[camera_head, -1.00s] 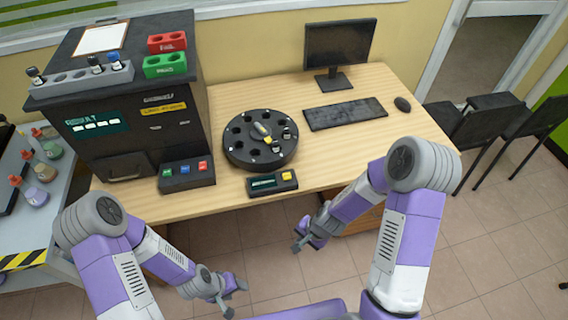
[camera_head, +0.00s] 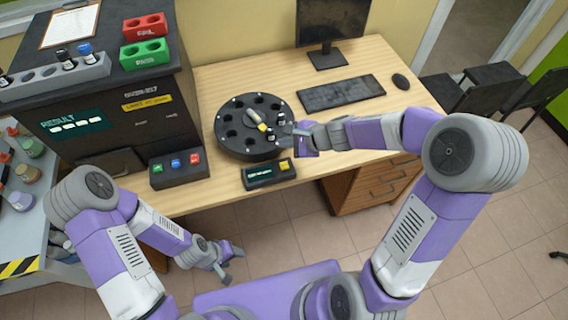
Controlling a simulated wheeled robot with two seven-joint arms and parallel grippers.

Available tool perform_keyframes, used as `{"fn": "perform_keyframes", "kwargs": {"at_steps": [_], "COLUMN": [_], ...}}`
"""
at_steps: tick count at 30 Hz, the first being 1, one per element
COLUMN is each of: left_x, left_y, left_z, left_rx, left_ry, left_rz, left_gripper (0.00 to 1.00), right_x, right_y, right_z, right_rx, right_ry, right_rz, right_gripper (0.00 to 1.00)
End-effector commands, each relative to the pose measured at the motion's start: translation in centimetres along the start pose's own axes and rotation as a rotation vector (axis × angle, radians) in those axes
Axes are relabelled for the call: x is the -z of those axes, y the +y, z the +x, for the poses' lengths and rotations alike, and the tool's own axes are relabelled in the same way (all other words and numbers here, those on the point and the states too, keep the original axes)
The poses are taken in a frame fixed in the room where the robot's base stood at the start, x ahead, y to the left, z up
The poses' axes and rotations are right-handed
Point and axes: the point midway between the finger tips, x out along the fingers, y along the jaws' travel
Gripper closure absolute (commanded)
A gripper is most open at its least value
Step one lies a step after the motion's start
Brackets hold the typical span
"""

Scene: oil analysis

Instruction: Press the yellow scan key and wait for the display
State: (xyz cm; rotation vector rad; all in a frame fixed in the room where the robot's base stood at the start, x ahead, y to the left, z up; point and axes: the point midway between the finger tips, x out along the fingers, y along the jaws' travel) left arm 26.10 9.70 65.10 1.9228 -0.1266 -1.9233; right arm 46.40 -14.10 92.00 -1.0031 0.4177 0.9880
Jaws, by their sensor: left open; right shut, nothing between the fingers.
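The yellow scan key (camera_head: 284,165) is on the right of a small black box (camera_head: 269,183) at the table's front edge. A small dark green display (camera_head: 260,173) is on the same box, left of the key; its text is too small to read. My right gripper (camera_head: 286,137) is shut and empty. In the picture it is just above the key, over the right edge of the round black carousel (camera_head: 230,148); its height over the table is hard to tell. My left gripper (camera_head: 232,263) is open and empty, low in front of the table.
A large black analyser (camera_head: 95,110) with a result screen (camera_head: 75,123) stands at left. Its panel (camera_head: 180,174) has blue, green and red buttons. The carousel holds small vials. A keyboard (camera_head: 341,93), mouse (camera_head: 400,81) and monitor (camera_head: 332,25) are at the back right.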

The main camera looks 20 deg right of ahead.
Motion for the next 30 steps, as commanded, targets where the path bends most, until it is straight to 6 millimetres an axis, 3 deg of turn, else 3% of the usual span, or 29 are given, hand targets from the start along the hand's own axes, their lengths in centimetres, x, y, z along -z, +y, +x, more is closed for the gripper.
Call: {"fn": "perform_keyframes", "kwargs": {"at_steps": [8,24,30], "left_x": [0.1,0.3,0.4], "left_y": [-0.6,-2.8,-3.0], "left_z": [1.5,7.5,8.0], "left_rx": [0.000,0.000,0.000], "left_ry": [0.000,0.000,0.000], "left_rz": [0.000,0.000,0.000], "left_gripper": [0.45,0.45,0.45], "right_x": [0.9,4.2,4.5], "right_y": [0.9,4.3,4.5], "right_z": [1.2,5.8,6.2], "right_rx": [-0.002,-0.001,-0.001], "right_ry": [0.001,0.001,0.001], "right_rz": [-0.001,-0.001,-0.001], "right_gripper": [1.00,1.00,1.00]}}
